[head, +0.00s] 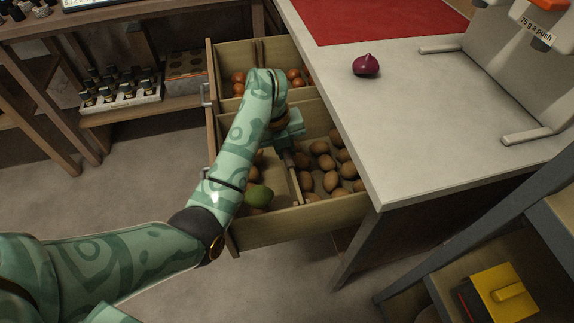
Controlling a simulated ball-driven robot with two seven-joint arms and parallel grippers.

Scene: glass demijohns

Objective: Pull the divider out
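An open wooden drawer (300,224) sticks out from under the counter. A thin wooden divider (294,180) stands upright in its front section, with brown potatoes (325,162) on its right. My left gripper (287,148) reaches down into the drawer at the far end of the divider. Its fingertips are mostly hidden, so I cannot tell if they hold the divider. My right gripper is out of view.
A fixed cross wall separates the drawer's back section, which holds onions (295,77). A red onion (366,65) lies on the pale counter (400,130), near a dispenser (510,70). A shelf with small bottles (120,88) stands left; a yellow-lidded box (500,296) is lower right.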

